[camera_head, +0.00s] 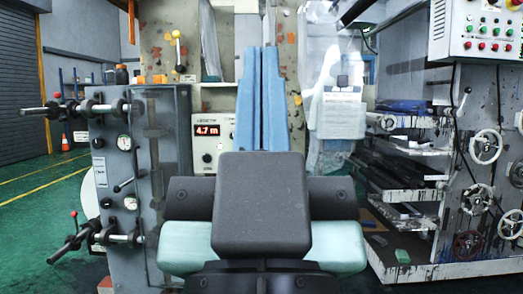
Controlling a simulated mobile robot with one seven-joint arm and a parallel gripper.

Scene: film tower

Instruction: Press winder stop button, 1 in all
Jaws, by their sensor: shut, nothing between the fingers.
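I cannot tell which control is the winder stop button. A light panel (201,136) stands left of centre, with a red-lit display (207,130) reading 4.7 m and a dark round knob (207,158) below it. Its lower right part is hidden behind my arm. A control box (441,42) at the upper right carries several small red and green buttons (495,46); their labels are too small to read. My gripper is not visible; the large dark and teal parts of my arm fill the lower middle.
A grey machine cabinet (154,211) with protruding rollers and red-knobbed levers stands at left. At right is a machine frame with handwheels (486,147) and loaded shelves. A small green block (402,256) lies low at right. Open green floor (38,190) shows at left.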

